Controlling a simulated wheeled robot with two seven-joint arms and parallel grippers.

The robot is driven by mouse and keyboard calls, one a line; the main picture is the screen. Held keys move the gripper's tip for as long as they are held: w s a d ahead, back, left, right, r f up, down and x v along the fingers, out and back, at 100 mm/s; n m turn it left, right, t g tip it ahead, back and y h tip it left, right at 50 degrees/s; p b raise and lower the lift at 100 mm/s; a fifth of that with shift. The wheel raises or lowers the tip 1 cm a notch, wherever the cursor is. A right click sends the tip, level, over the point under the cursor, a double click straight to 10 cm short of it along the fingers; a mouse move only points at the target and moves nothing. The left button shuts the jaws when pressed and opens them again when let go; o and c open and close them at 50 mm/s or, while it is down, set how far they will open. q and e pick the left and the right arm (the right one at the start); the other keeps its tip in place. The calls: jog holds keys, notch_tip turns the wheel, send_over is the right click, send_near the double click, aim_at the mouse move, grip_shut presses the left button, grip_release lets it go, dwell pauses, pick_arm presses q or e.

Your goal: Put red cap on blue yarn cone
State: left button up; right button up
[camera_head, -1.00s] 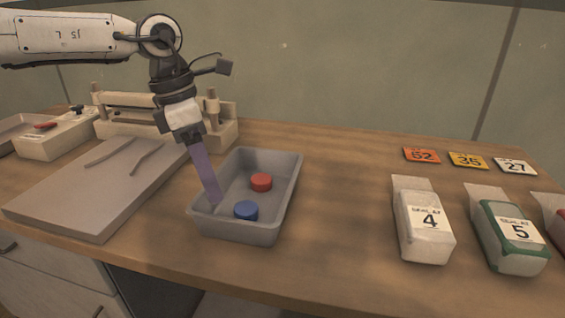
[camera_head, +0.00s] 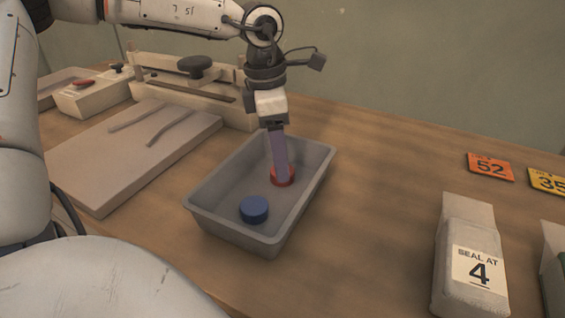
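A low round red cap (camera_head: 283,180) lies in the grey tray (camera_head: 237,236), towards its far side. A low round blue cap (camera_head: 254,209) lies nearer the front of the tray. No tall blue yarn cone can be made out. My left gripper (camera_head: 281,177) reaches down into the tray from above. Its long purple fingers look like one piece from this side, with their lower end at the red cap and covering part of it. I cannot tell whether they grip the cap or only stand over it. My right gripper is not in view.
A grey board (camera_head: 100,180) with two thin strips lies left of the tray. A cream sealing device (camera_head: 190,92) stands behind it. A white bag (camera_head: 470,265) labelled 4 and number cards, including an orange one (camera_head: 491,168), are at the right. The wood between tray and bag is clear.

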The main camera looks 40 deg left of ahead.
pick_arm(q)
jog(key=f, duration=0.3)
jog(key=shift+w+d+f, duration=0.1)
jog(key=shift+w+d, duration=0.05)
jog(key=shift+w, duration=0.05)
jog(key=c, duration=1.1)
jog(key=shift+r+p, duration=0.35)
jog(key=shift+r, duration=4.7)
